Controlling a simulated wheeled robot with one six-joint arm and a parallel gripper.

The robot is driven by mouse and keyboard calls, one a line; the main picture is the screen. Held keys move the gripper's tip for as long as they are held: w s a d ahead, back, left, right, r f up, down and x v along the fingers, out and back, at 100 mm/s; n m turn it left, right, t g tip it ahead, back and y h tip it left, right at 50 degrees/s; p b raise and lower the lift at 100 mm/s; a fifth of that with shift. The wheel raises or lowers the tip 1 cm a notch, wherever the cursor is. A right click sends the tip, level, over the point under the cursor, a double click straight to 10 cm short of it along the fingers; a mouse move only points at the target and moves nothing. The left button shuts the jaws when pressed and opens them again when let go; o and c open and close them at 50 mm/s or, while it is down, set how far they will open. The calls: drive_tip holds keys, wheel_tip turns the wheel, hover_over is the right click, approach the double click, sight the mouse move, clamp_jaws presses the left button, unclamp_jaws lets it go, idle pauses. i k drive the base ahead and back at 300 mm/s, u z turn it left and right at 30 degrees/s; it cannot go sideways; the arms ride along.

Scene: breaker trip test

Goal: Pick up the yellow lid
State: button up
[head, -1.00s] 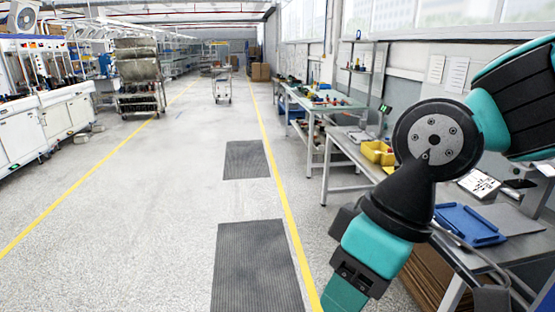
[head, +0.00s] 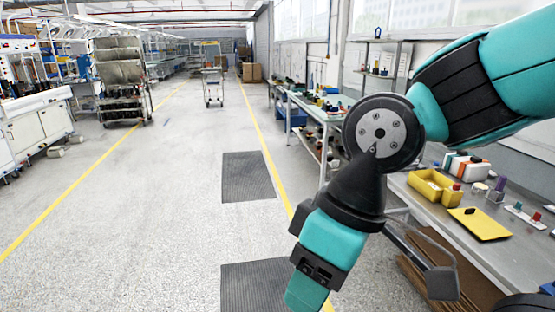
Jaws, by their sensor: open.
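The yellow lid (head: 484,226) lies flat on the grey workbench (head: 431,208) at the right. It is a thin square plate with a small black knob near its back left. A yellow open box (head: 428,184) stands just behind it to the left. My arm hangs in front of the bench's left end, its lower part over the aisle floor. My gripper is not in view; the visible arm runs toward the bottom edge. No part of my arm touches the lid.
A small red-capped yellow container (head: 453,195) stands beside the box. An orange-and-white item (head: 468,167), a purple-grey piece (head: 497,189) and a white strip with coloured knobs (head: 525,214) share the bench. The aisle floor (head: 150,220) is clear.

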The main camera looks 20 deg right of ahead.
sight(480, 224)
drive_tip(key=z, duration=0.25)
drive_tip(key=i, duration=1.5)
drive_tip(key=z, duration=1.65)
drive_tip(key=i, duration=1.15)
drive_tip(key=z, duration=0.9)
